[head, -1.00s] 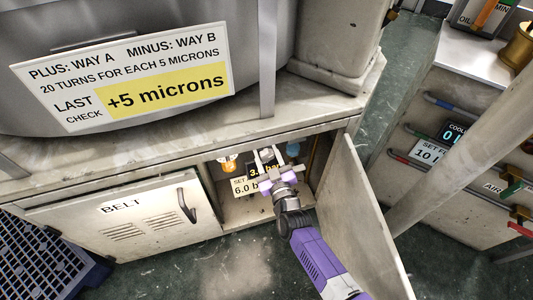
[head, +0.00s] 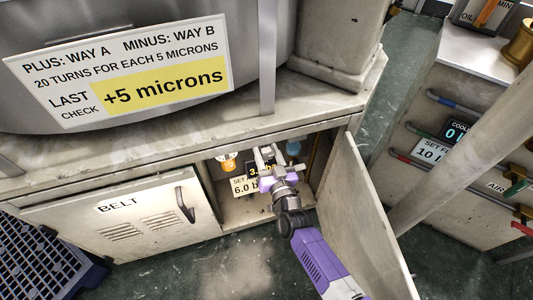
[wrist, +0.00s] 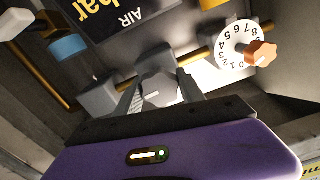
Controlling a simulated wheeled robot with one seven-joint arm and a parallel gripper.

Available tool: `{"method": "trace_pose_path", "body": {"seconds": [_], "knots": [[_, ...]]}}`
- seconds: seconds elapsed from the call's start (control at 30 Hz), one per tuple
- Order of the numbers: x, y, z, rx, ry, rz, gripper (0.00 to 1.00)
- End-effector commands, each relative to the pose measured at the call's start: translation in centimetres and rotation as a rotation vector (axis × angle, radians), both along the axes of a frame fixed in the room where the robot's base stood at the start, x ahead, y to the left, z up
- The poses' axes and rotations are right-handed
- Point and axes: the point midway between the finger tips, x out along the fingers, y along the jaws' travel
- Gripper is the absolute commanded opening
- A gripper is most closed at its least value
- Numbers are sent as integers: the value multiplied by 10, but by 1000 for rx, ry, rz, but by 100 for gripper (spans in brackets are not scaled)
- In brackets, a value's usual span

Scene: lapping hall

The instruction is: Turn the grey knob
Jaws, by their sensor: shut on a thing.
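The grey knob (wrist: 158,88) shows in the wrist view between the fingers of my gripper (wrist: 160,94). It is a many-sided knob with a pale mark on its face. My gripper is shut on it, with one finger on each side. In the head view my gripper (head: 268,158) reaches into the open cabinet, in front of a dark display (head: 264,171) that it partly covers. The knob is hidden behind my gripper there. The display also shows upside down in the wrist view (wrist: 120,20), with "bar" and "AIR" on it.
An orange knob (wrist: 260,53) with a white numbered dial (wrist: 232,45) sits close beside my gripper. A blue fitting (wrist: 69,46) and brass pipes are on the other side. The open cabinet door (head: 365,215) stands right of my arm. A "SET 6.0" label (head: 243,186) is below the display.

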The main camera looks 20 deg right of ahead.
Motion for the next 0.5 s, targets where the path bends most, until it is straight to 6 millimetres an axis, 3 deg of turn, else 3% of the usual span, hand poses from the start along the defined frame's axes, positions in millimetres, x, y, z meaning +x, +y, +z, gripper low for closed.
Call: {"method": "trace_pose_path", "body": {"seconds": [0.5], "knots": [[0, -1, -2, 488, -41, 0, 5]]}}
